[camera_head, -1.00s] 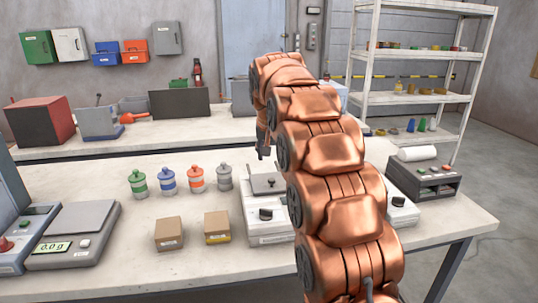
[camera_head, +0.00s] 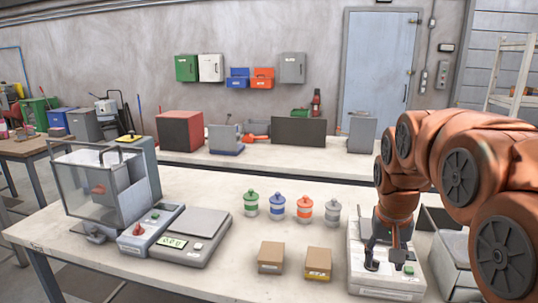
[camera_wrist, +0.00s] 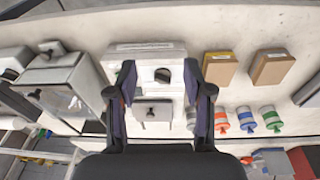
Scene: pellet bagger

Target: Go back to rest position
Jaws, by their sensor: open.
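My copper-coloured arm comes in from the right in the head view. My gripper (camera_head: 388,252) points down over a white device (camera_head: 378,285) on the near table and partly hides it. In the wrist view my gripper (camera_wrist: 160,85) has its two dark fingers spread apart with nothing held between them. The white device (camera_wrist: 125,50) shows beneath and between the fingers, with a dark round knob and a plate with a small handle. I cannot tell whether the fingertips touch it.
Two cardboard boxes (camera_head: 271,257) (camera_head: 318,263) and several banded canisters, such as the green one (camera_head: 251,205), stand left of my gripper. A scale (camera_head: 190,234) is further left. A clear-walled machine (camera_head: 100,190) stands at the left end. Another device (camera_head: 455,265) is close on the right.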

